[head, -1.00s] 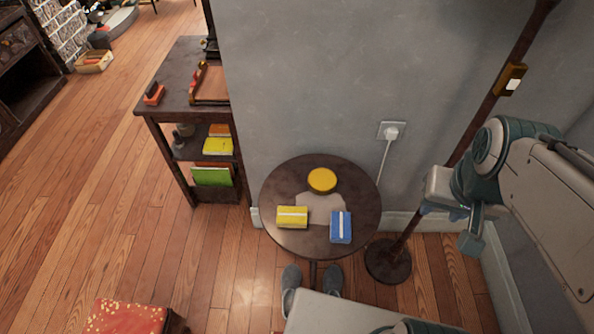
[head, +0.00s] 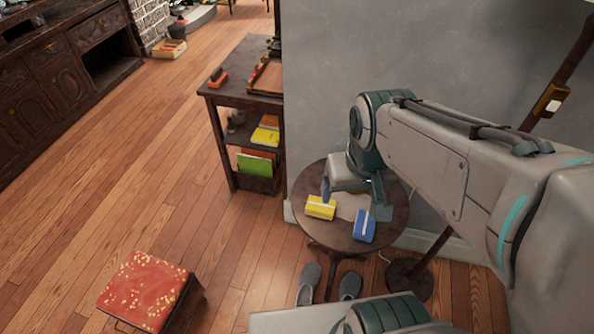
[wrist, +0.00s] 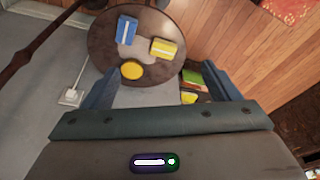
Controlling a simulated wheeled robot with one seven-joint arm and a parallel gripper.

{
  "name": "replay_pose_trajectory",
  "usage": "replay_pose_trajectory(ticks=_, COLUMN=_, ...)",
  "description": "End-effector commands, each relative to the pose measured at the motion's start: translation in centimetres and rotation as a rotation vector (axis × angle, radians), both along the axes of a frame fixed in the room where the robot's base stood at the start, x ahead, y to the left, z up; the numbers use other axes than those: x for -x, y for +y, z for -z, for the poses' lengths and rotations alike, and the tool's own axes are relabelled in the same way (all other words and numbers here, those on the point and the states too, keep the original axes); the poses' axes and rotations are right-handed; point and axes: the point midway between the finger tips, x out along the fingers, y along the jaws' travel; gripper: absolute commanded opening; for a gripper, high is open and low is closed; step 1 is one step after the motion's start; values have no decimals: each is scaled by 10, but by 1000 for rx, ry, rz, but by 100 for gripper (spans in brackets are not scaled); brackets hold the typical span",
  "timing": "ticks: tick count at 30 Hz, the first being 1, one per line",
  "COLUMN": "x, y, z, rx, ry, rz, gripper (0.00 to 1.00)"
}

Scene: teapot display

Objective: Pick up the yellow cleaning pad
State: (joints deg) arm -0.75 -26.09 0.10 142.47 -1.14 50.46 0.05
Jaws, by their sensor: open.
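A round yellow pad (wrist: 132,70) lies on a small round dark table (wrist: 100,38), at the table's near edge in the wrist view. In the head view it is hidden behind my arm. A yellow rectangular block with a white band (head: 320,207) lies on the left part of the table, and it also shows in the wrist view (wrist: 164,48). I cannot tell for certain which yellow thing is the cleaning pad. My gripper (head: 354,203) is open and empty over the table. In the wrist view its fingers (wrist: 150,82) stand apart, with the round pad seen between them.
A blue block with a white band (head: 364,226) lies beside the yellow block. A wall stands behind the table, with a dark shelf (head: 245,80) to the left and a lamp base (head: 409,280) to the right. Grey shoes (head: 309,284) and a red stool (head: 146,292) are on the floor.

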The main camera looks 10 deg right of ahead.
Motion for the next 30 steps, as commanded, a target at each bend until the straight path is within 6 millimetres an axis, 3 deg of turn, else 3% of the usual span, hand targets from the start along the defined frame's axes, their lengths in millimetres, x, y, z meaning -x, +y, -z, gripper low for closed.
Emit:
replay_pose_trajectory(ticks=14, x=-115, y=13, z=72, rx=207, ry=245, rz=-502, gripper=82)
replay_pose_trajectory(ticks=24, x=-198, y=35, z=161, rx=312, ry=437, rz=-885, gripper=82)
replay_pose_trajectory(ticks=30, x=-228, y=47, z=206, rx=344, ry=517, rz=-1043, gripper=82)
